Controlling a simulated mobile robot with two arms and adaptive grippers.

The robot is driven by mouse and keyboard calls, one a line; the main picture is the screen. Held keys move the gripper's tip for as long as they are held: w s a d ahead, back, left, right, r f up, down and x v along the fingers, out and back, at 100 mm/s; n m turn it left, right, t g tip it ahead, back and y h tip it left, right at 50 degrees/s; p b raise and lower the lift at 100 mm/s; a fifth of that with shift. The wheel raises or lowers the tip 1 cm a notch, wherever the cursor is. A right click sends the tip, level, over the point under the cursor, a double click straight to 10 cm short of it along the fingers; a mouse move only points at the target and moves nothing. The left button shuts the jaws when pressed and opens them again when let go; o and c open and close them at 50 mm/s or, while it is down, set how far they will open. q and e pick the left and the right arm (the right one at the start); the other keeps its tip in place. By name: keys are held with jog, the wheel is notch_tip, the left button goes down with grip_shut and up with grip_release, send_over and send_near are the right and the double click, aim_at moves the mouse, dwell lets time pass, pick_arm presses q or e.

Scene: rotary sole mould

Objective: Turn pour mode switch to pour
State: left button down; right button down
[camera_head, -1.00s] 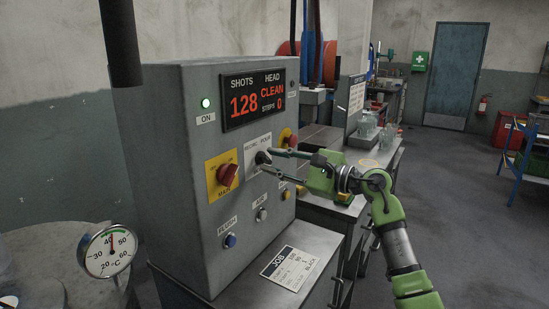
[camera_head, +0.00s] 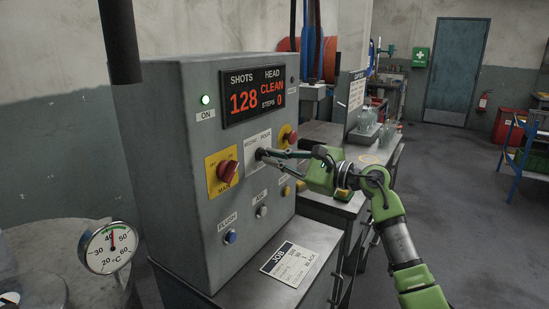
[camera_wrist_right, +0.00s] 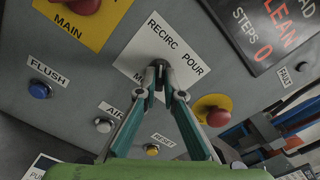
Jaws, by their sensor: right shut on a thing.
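The pour mode switch (camera_head: 260,154) is a small dark knob on a white label plate (camera_head: 256,170) on the grey control cabinet. In the right wrist view its label (camera_wrist_right: 165,30) reads RECIRC on the left and POUR on the right. My right gripper (camera_head: 268,155) is at the knob, its two slim fingers closed around it. In the wrist view the fingertips (camera_wrist_right: 158,75) meet over the knob (camera_wrist_right: 158,66) and hide most of it, so I cannot tell which word it points to. My left gripper is not in view.
A red main switch (camera_head: 227,171) on a yellow plate is left of the label. A red mushroom button (camera_wrist_right: 213,109) is close to the right finger. Flush (camera_wrist_right: 39,90), air (camera_wrist_right: 104,126) and reset (camera_wrist_right: 152,150) buttons lie below. The display (camera_head: 254,95) shows 128 and CLEAN.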

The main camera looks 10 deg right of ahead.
jog(key=m+p, duration=0.1)
jog(key=m, duration=0.3)
jog(key=shift+r, duration=0.1)
jog(key=m+p, duration=0.2)
jog(key=m, duration=0.2)
jog(key=shift+d+p, duration=0.1)
jog(key=shift+p, duration=0.2)
jog(key=m+p, duration=0.6)
jog(key=m, duration=0.1)
jog(key=shift+m, duration=0.4)
jog(key=shift+w+m+p, duration=0.1)
jog(key=shift+m+p, duration=0.3)
jog(key=shift+m, duration=0.1)
jog(key=c, duration=2.2)
grip_release()
jog(key=shift+o, duration=0.2)
